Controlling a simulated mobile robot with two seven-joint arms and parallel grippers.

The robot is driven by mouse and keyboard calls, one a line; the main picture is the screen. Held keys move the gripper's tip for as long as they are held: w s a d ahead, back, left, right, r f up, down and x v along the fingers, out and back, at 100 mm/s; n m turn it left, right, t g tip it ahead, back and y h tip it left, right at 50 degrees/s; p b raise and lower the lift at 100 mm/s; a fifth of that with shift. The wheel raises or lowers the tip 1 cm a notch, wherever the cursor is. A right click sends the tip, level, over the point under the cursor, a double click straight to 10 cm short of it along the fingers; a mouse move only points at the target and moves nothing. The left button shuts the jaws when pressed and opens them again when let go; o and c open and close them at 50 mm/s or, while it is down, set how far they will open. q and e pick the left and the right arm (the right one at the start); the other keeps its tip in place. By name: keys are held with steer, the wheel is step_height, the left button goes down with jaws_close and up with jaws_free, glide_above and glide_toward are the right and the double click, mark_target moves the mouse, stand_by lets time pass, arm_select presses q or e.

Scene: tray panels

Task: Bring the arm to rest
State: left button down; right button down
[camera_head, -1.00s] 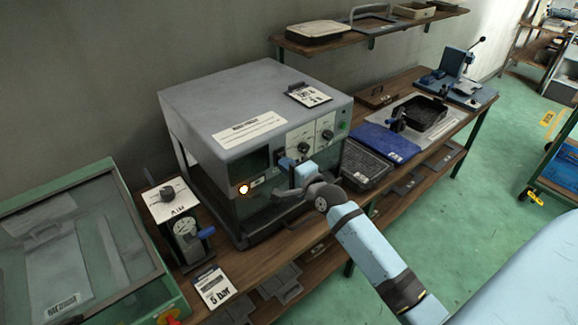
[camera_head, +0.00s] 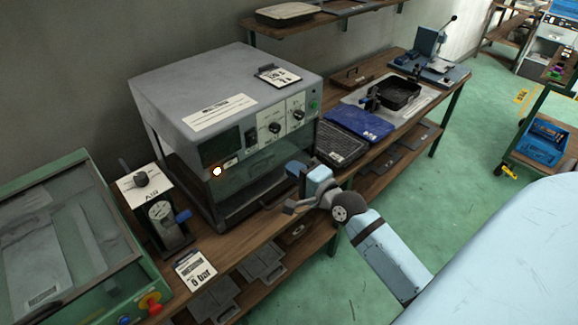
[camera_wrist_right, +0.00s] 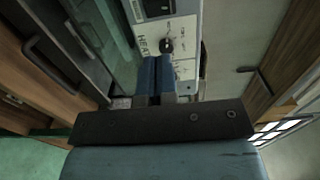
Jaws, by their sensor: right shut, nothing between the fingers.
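My right arm comes in from the lower right of the head view. Its right gripper (camera_head: 294,170) is in front of the right part of the grey oven-like machine (camera_head: 225,95), apart from its front as far as I can tell. In the right wrist view the blue fingers (camera_wrist_right: 155,78) are together with nothing between them. Beyond them is the machine's white control panel (camera_wrist_right: 172,45) with a dark knob. My left gripper does not show in the head view.
Under the machine is a wooden bench (camera_head: 240,240). Left are a black gauge unit (camera_head: 165,215), a card reading 0 bar (camera_head: 196,268) and a green-framed box (camera_head: 70,235). Right are a black ribbed tray (camera_head: 340,142), a blue mat (camera_head: 358,123) and a black pan (camera_head: 400,94).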

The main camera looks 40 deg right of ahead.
stand_by(0.4)
steer(key=s+a+f+n+g+y+p, duration=0.1)
steer(key=s+a+f+n+g, duration=0.6)
steer(key=s+a+f+n, duration=0.9)
step_height(320, 180, down, 4)
steer(key=s+n+p, duration=0.1)
steer(key=n, duration=0.2)
steer(key=shift+s+a+n+y, duration=0.3)
steer(key=shift+n, duration=0.1)
